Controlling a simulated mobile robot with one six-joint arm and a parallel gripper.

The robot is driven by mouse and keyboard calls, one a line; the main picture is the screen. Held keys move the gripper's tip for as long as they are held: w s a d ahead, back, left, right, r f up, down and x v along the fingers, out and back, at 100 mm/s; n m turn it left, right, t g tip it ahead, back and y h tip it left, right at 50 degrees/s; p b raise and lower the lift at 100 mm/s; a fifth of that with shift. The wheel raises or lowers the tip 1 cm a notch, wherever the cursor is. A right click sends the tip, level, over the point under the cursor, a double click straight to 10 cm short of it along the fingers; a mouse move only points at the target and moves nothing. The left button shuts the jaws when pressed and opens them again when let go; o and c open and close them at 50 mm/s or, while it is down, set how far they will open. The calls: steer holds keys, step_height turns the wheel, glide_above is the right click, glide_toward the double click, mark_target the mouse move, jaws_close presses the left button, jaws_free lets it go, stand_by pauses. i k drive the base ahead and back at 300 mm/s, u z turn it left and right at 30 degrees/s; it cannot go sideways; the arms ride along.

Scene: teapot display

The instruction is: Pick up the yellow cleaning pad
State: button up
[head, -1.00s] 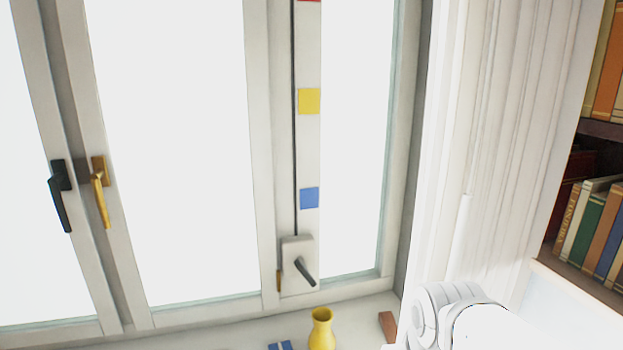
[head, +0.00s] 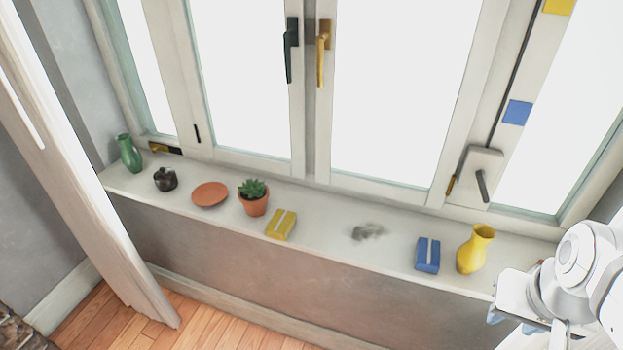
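The yellow cleaning pad (head: 281,225) is a small yellow block with a pale stripe across its top. It lies on the white windowsill (head: 325,226), right of a potted succulent, near the sill's front edge. My gripper (head: 512,321) is at the lower right, by the sill's right end, far from the yellow pad. It is partly hidden by my white arm and I cannot tell how far its fingers are apart.
On the sill stand a green vase (head: 130,153), a dark pot (head: 165,179), a terracotta saucer (head: 210,194), the succulent (head: 253,197), a blue pad (head: 428,255) and a yellow vase (head: 476,249). White curtain (head: 85,180) hangs left.

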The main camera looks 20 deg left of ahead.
mark_target(279, 227)
steer(key=u, duration=1.6)
steer(key=i, duration=1)
steer(key=u, duration=0.35)
